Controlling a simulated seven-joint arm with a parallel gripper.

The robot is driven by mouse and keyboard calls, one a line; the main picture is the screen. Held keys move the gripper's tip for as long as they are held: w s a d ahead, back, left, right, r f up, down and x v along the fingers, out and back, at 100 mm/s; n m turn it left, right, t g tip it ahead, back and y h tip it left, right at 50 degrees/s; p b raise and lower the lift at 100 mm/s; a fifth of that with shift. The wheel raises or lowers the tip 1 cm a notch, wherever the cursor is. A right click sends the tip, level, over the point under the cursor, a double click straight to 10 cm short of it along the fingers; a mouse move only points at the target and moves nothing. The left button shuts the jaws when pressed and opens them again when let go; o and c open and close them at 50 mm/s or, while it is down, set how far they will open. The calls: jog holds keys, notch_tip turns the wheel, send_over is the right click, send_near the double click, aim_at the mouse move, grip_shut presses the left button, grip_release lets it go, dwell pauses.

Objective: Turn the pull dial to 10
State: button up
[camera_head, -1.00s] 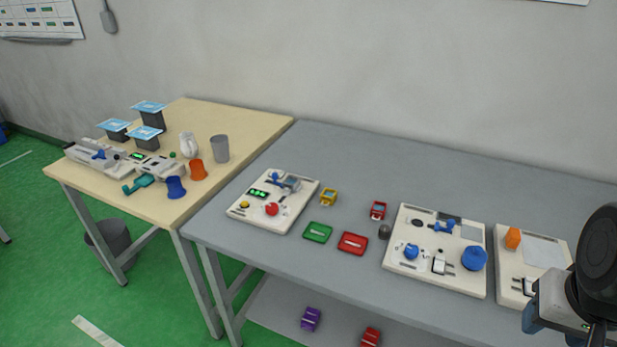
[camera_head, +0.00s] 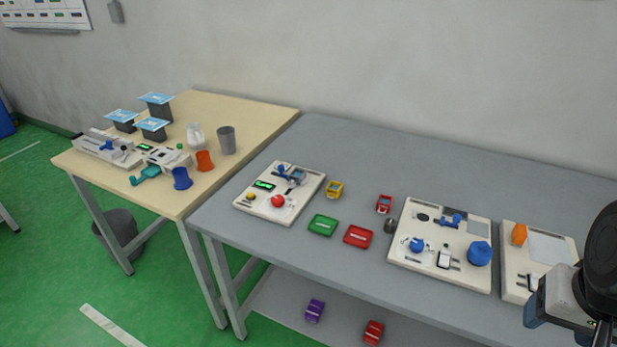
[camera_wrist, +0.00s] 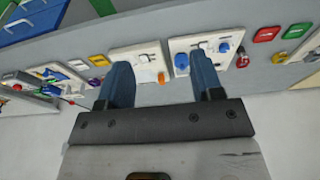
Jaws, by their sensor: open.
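Several white panels with controls lie on the grey table; no label marks which control is the pull dial. The middle-right panel (camera_head: 408,262) carries a large blue knob (camera_head: 480,254), a smaller blue dial (camera_head: 416,245), a blue lever and a white switch. The left panel (camera_head: 246,207) has a red button, a yellow button and a green display. The right panel (camera_head: 512,291) has an orange knob (camera_head: 519,234). My gripper shows in the wrist view (camera_wrist: 161,68) with its two blue fingers apart and nothing between them. In the head view only part of it shows, at lower right.
Green (camera_head: 323,225) and red (camera_head: 358,236) trays, a yellow block (camera_head: 335,189), a red block (camera_head: 384,203) and a grey knob-like piece lie between the panels. The grey table's back strip is clear. A wooden table (camera_head: 240,108) with cups and devices stands left.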

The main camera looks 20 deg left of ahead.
jog(key=shift+o, duration=0.6)
jog(key=shift+w+a+r, duration=0.1)
jog(key=shift+w+a, duration=0.05)
jog(key=shift+w, duration=0.15)
jog(key=w+a+n+g, duration=0.1)
jog(key=w+a+n, duration=0.6)
jog(key=w+a, duration=1.8)
jog(key=n+g, duration=0.2)
jog(key=n, duration=0.5)
send_over(278, 198)
jog(key=f, duration=1.6)
jog(key=shift+d+f, duration=0.2)
jog(key=shift+d, duration=0.2)
jog(key=shift+s+a+f, duration=0.1)
jog(key=shift+a+f, duration=0.2)
jog(key=shift+a, duration=0.2)
jog(key=shift+f, duration=3.9)
